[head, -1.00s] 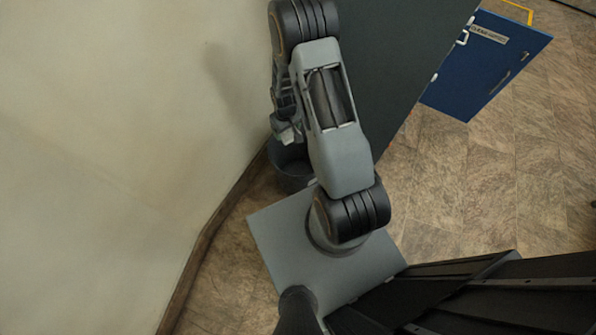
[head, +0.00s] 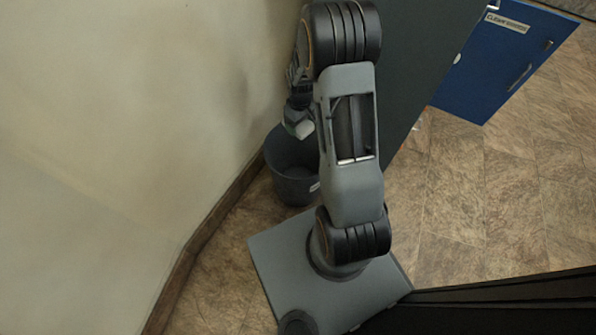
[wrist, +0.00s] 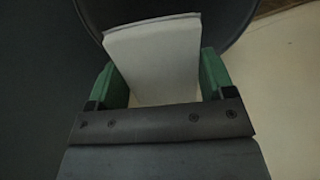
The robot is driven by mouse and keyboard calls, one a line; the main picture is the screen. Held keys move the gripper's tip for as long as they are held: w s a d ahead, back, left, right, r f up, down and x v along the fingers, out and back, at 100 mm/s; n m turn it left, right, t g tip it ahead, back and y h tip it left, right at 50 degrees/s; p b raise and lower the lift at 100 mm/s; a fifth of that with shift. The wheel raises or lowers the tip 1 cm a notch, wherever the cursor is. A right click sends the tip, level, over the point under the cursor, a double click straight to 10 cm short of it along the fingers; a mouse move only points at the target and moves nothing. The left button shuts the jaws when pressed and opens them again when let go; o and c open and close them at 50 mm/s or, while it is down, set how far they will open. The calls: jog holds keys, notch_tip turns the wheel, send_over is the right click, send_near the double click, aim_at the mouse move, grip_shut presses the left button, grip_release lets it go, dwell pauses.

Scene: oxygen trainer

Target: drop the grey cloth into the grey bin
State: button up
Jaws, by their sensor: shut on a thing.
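The grey bin (head: 290,185) stands on the floor against the wall, just left of my arm in the head view. My gripper (head: 301,124) is above the bin's upper right part, partly hidden by my arm. In the wrist view my gripper (wrist: 158,85) has its green fingers shut on the pale grey folded cloth (wrist: 155,55). The cloth also shows as a small pale patch in the head view (head: 304,130). The bin's dark rim and inside (wrist: 225,25) show behind and below the cloth in the wrist view.
A pale wall (head: 120,120) with a brown baseboard (head: 205,240) runs along the left. A dark grey cabinet (head: 425,50) stands right of my arm, with an open blue door (head: 505,60) beyond. Brown floor (head: 480,190) is clear at the right.

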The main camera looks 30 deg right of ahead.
jog(key=shift+f+b, duration=1.8)
jog(key=shift+f, duration=0.65)
jog(key=o, duration=0.8)
jog(key=shift+r, duration=0.1)
notch_tip(320, 180, up, 14)
jog(key=p, duration=0.5)
